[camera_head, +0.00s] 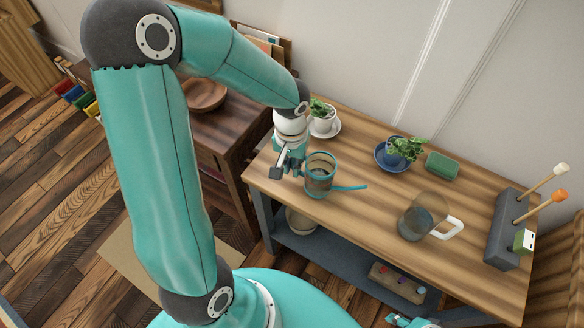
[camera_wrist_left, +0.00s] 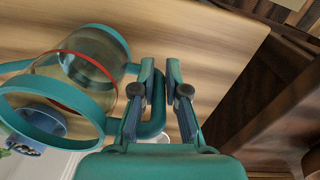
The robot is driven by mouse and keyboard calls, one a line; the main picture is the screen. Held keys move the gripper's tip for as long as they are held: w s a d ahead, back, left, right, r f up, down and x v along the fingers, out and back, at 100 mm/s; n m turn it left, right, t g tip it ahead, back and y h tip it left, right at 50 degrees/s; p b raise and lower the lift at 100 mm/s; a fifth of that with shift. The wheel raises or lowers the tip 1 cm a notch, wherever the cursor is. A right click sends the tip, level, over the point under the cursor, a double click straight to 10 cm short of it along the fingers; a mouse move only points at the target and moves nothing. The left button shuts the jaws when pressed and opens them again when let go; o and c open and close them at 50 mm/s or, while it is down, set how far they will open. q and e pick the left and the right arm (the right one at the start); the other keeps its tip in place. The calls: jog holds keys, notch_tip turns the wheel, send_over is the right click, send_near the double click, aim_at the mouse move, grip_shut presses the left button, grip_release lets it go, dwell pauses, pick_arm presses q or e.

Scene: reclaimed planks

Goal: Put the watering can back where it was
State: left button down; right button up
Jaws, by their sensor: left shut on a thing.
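The watering can (camera_head: 319,181) has a see-through body, teal rims and a thin teal spout pointing right. It is at the left end of the wooden table (camera_head: 365,215). In the left wrist view the can (camera_wrist_left: 85,70) shows a red line around its body. My left gripper (camera_head: 291,162) is shut on the can's teal handle, at the can's left side; the fingers (camera_wrist_left: 158,105) close around the handle in the left wrist view. I cannot tell whether the can's base touches the table. Part of my right gripper (camera_head: 412,321) shows at the bottom edge; its jaws are unclear.
A potted plant in a white cup (camera_head: 321,122) stands behind the can. A plant in a blue bowl (camera_head: 396,158), a green block (camera_head: 442,165), a glass jug (camera_head: 421,217) and a grey tool holder (camera_head: 505,230) stand farther right. The table between can and jug is clear.

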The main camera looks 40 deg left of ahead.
pick_arm(q)
jog(key=shift+f, duration=0.6)
jog(key=c, duration=1.2)
grip_release()
jog(key=shift+r, duration=0.1)
notch_tip(320, 180, up, 12)
jog(key=p, duration=0.1)
